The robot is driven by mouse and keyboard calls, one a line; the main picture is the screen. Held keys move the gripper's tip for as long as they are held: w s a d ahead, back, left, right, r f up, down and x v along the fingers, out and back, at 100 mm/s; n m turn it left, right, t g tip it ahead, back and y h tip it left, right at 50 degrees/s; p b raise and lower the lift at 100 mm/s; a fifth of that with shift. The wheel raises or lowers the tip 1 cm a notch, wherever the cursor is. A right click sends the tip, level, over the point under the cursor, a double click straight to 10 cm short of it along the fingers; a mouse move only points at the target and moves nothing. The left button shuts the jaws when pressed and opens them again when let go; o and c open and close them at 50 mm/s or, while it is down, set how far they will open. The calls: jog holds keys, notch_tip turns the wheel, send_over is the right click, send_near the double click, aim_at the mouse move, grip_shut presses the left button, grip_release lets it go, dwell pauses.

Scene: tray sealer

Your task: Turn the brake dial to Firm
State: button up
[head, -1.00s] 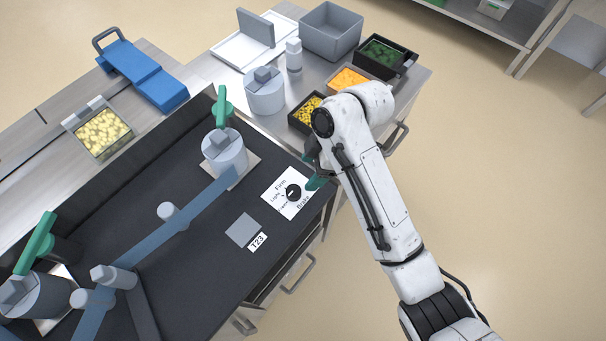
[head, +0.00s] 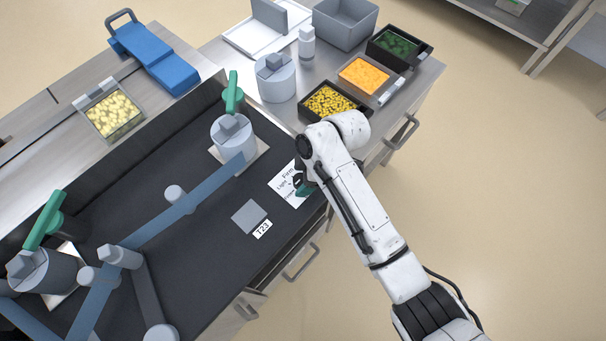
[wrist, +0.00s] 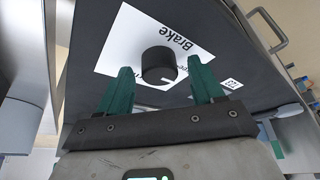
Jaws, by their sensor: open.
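The brake dial (wrist: 158,65) is a black round knob with a white mark, on a white label plate (wrist: 125,40) reading Brake. In the head view the plate (head: 284,181) shows the words Firm and Light, and my arm partly covers the dial. My gripper (wrist: 164,85) has two green fingers, open, one to each side of the dial in the wrist view. I cannot tell whether either finger touches it. In the head view only a bit of green finger shows beside the plate.
A grey square pad (head: 249,216) and a T23 tag (head: 262,229) lie beside the plate on the black surface. A black bin of yellow pieces (head: 330,101) stands close behind my arm. Blue-grey bars (head: 170,222) and cylinders stand to the left.

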jog(key=c, duration=1.1)
jog(key=shift+o, duration=0.2)
jog(key=shift+r, duration=0.1)
jog(key=m+p, duration=0.1)
jog(key=m, duration=0.1)
jog(key=m+t+p, duration=0.1)
jog(key=m+p, duration=0.1)
jog(key=shift+s+r+t, duration=0.1)
jog(key=shift+s+t, duration=0.05)
jog(key=shift+t, duration=0.15)
jog(key=m+p, duration=0.1)
jog(key=m, duration=0.1)
jog(key=m+t+p, duration=0.1)
jog(key=m, duration=0.1)
jog(key=shift+s+a+m+t+h+p, duration=0.1)
jog(key=shift+m+t+h+p, duration=0.2)
jog(key=shift+p, duration=0.05)
jog(key=m+t+h+p, duration=0.1)
jog(key=m, duration=0.3)
jog(key=shift+a, duration=0.1)
jog(key=shift+a+m+t+h, duration=0.1)
jog(key=shift+m+t+h, duration=0.3)
jog(key=shift+m, duration=0.95)
jog(key=shift+m+t+h, duration=0.1)
jog(key=shift+m+h, duration=0.6)
jog(key=shift+m, duration=0.65)
